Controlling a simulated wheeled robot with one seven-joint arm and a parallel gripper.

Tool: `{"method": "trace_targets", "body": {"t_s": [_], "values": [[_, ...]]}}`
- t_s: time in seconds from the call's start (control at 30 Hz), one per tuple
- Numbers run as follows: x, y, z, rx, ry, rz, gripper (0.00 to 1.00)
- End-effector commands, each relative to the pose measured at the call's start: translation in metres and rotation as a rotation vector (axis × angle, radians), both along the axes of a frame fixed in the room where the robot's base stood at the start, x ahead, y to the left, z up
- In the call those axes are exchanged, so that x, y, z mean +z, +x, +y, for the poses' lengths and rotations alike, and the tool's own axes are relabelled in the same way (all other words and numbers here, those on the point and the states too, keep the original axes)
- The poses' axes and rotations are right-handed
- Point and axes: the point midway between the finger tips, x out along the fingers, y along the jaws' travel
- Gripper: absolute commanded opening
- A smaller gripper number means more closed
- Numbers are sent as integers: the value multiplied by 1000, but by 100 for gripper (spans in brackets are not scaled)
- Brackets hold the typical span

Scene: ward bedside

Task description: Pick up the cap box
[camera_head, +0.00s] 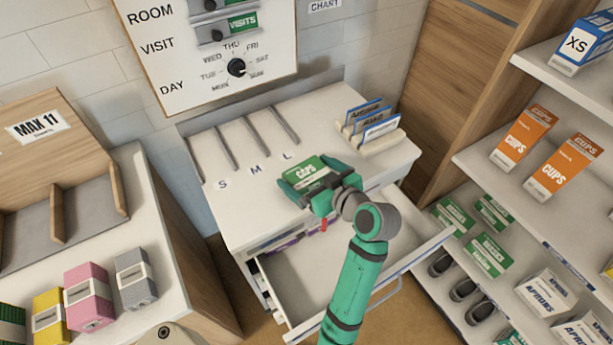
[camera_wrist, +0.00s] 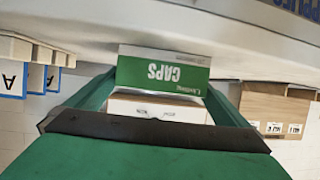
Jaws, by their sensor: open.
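The cap box (camera_head: 306,168), green and white with "CAPS" on it, lies on the white cabinet top, near its front edge and right of the S, M, L marks. My gripper (camera_head: 310,184) is at the box with its jaws open. In the wrist view the cap box (camera_wrist: 163,70) appears upside down, between the two green fingers (camera_wrist: 163,92), with slight gaps visible at its sides. I cannot tell whether either finger touches it. The gripper and wrist hide part of the box in the head view.
Below the cabinet top (camera_head: 240,205) a drawer (camera_head: 330,275) stands open under my arm. A file rack (camera_head: 372,130) sits at the back right of the top, and thin dividers (camera_head: 225,147) at the left. Shelves with green boxes (camera_head: 488,255) and orange cup boxes (camera_head: 523,138) stand at right.

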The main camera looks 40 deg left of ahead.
Motion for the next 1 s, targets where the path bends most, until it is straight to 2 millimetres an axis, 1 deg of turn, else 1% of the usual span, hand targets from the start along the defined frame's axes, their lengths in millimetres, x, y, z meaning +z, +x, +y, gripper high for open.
{"method": "trace_targets", "body": {"t_s": [0.07,0.27,0.37,0.4,0.43,0.77,0.87,1.0], "values": [[-1,1,3,1,0,-1,100],[-1,1,3,0,0,-1,100],[-1,1,3,0,0,0,78],[-1,1,3,0,0,0,69],[-1,1,3,0,0,0,62],[0,1,3,0,1,-1,63],[4,1,3,0,1,-1,63],[14,1,3,2,1,-4,63]]}}
